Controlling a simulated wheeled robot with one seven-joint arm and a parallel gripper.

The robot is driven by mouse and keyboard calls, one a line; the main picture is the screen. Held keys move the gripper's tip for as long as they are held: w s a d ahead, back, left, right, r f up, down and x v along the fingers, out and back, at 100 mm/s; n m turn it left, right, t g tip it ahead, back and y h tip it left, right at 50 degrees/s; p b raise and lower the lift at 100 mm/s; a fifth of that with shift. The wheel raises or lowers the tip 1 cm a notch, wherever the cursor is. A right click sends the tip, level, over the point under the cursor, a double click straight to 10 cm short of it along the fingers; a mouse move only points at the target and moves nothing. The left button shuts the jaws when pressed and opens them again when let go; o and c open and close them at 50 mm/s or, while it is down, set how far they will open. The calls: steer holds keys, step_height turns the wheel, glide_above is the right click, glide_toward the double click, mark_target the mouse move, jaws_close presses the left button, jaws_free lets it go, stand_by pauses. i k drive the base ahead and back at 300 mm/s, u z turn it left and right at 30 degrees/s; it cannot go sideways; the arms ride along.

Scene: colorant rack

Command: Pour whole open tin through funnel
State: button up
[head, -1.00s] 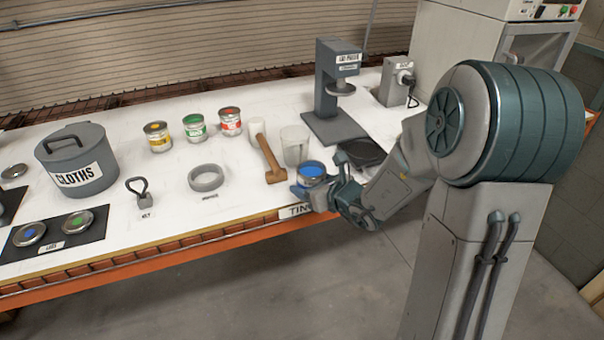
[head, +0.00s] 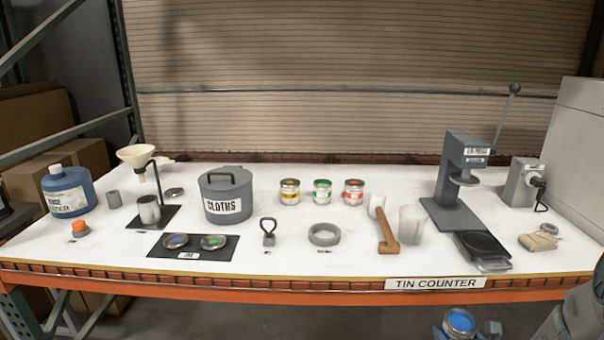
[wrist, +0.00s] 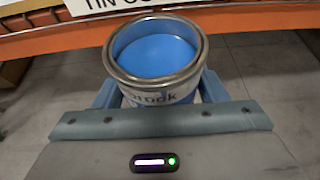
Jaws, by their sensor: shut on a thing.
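My gripper (head: 461,329) is shut on an open tin of blue paint (head: 459,321), at the lower right of the head view, in front of the counter's edge. In the wrist view the open tin (wrist: 155,55) is upright, its blue surface level, held between the two fingers. The white funnel (head: 137,156) sits in a dark stand at the counter's left, far from my gripper. A grey metal cup (head: 149,209) stands on the stand's base, close to the funnel.
The counter (head: 300,255) has an orange front beam. A cloths bin (head: 226,196), a blue bottle (head: 69,191), two lids on a dark mat (head: 165,252), a mallet (head: 386,232), a clear beaker (head: 412,225) and a tin press (head: 463,180) stand on it. Floor shows in front.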

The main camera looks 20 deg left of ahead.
mark_target(137, 156)
steer(key=z, duration=2.4)
steer(key=k, duration=2.85)
steer(key=u, duration=0.05)
